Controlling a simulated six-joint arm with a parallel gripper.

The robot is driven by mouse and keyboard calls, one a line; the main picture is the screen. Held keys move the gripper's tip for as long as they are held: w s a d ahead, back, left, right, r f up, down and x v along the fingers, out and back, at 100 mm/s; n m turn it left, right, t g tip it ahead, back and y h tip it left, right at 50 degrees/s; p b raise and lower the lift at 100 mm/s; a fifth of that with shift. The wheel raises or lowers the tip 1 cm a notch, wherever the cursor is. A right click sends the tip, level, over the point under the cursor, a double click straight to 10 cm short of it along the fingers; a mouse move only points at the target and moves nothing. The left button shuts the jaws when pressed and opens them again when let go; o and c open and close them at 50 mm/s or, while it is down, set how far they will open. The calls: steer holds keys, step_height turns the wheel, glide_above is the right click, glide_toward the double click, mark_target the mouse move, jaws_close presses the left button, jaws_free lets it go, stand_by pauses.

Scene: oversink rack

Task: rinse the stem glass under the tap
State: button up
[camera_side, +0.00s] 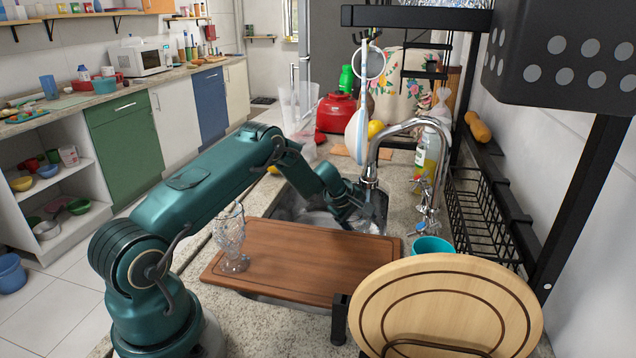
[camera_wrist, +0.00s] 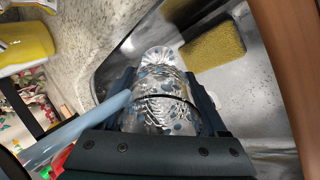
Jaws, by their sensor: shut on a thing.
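My gripper (camera_side: 358,203) is low in the sink (camera_side: 300,208), just under the spout of the chrome tap (camera_side: 374,150). In the wrist view my gripper (camera_wrist: 162,92) is shut around a clear, patterned stem glass (camera_wrist: 158,104). Its ribbed round end points away from the wrist. A pale blue rod-like shape (camera_wrist: 75,132), which looks like a water stream, reaches the side of the glass from the lower left. In the side view the held glass is mostly hidden. Another clear patterned glass (camera_side: 232,240) stands upright on the brown cutting board (camera_side: 310,265).
A yellow sponge (camera_wrist: 215,47) lies in the sink close to the glass. The board covers the near part of the sink. Behind the tap are bottles (camera_side: 432,150) and a black wire rack (camera_side: 480,215). A teal cup (camera_side: 432,244) and round wooden boards (camera_side: 445,305) stand at the near right.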

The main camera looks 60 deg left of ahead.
steer(key=shift+d, duration=0.15)
steer(key=shift+s+d, duration=0.15)
steer(key=shift+s, duration=0.1)
stand_by(0.5)
steer(key=shift+w+a, duration=0.25)
steer(key=shift+a, duration=0.05)
steer(key=shift+d, duration=0.15)
steer(key=shift+s+d, duration=0.15)
steer(key=shift+s, duration=0.15)
steer(key=shift+w, duration=0.1)
stand_by(0.4)
steer(key=shift+w+a, duration=0.2)
steer(key=shift+a, duration=0.1)
